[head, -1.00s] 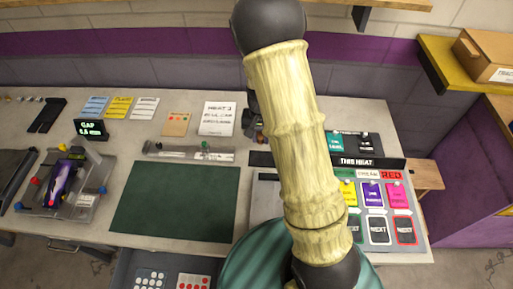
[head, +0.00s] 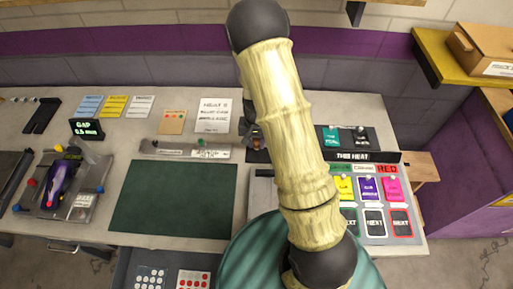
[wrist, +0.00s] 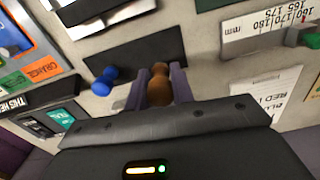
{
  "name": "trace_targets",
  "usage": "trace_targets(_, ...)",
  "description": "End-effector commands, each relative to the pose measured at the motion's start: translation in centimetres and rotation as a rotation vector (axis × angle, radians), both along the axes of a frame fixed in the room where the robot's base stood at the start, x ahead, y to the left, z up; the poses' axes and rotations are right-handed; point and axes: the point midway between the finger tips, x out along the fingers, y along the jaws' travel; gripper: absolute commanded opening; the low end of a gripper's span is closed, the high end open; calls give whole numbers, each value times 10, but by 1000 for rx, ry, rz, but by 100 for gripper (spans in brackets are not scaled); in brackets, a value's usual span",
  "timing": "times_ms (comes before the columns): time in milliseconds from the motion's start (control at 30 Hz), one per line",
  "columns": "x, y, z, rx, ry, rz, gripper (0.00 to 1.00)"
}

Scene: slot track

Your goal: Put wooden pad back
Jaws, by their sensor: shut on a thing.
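The wooden pad (wrist: 158,90) shows in the wrist view as a small brown, rounded, knob-like piece. My gripper (wrist: 159,82) is shut on it, with one greyish finger on each side. The pad is over or at the near edge of a dark rectangular plate (wrist: 135,66); I cannot tell whether it touches it. A blue knob-shaped piece (wrist: 103,80) stands just left of my gripper. In the head view my gripper (head: 252,132) is partly hidden behind my arm, near the back middle of the bench.
A measuring bar (head: 185,149) lies left of my gripper, behind a green mat (head: 172,200). A white sheet (head: 212,115) lies behind it. The THIS HEAT board (head: 384,169) with coloured cards stands to the right. A purple car (head: 62,175) sits in a fixture at far left.

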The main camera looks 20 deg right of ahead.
Motion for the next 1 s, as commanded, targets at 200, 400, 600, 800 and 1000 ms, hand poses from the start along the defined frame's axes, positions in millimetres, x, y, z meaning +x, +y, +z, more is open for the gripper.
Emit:
trace_targets(200, 0, 0, 0, 0, 0, 0, 1)
trace_targets(400, -1, 0, -19, 1, 4, -4, 1)
trace_targets(600, -1, 0, -40, 1, 2, -2, 1)
trace_targets(800, 0, 0, -41, 0, 0, -1, 1)
trace_targets(1000, 0, 0, -45, 0, 0, -1, 26)
